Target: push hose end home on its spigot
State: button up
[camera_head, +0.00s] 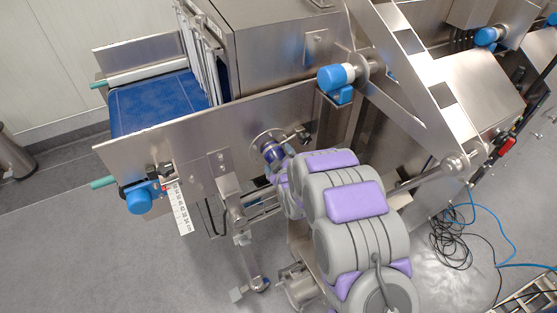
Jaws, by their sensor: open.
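My grey and purple arm reaches up from the lower right to the machine's side plate. My gripper (279,166) is at its far end, small and mostly hidden by my own arm links; its jaws are open. Just ahead of it, a round metal flange (258,141) sits on the plate. A short dark blue ring-like piece (271,153) stands out from the flange, close to my gripper. I cannot tell whether this is the hose end or part of the spigot, nor whether my gripper touches it.
A blue conveyor belt (160,103) lies at upper left behind the steel side plate (140,142). Blue-capped knobs (333,77) and a ruler strip (180,208) stick out nearby. Black and blue cables (455,235) lie on the floor at right. The floor at lower left is clear.

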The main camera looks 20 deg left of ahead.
jog(key=p+v, duration=1.5)
jog(key=v, duration=0.2)
jog(key=shift+p, duration=0.4)
jog(key=shift+s, duration=0.1)
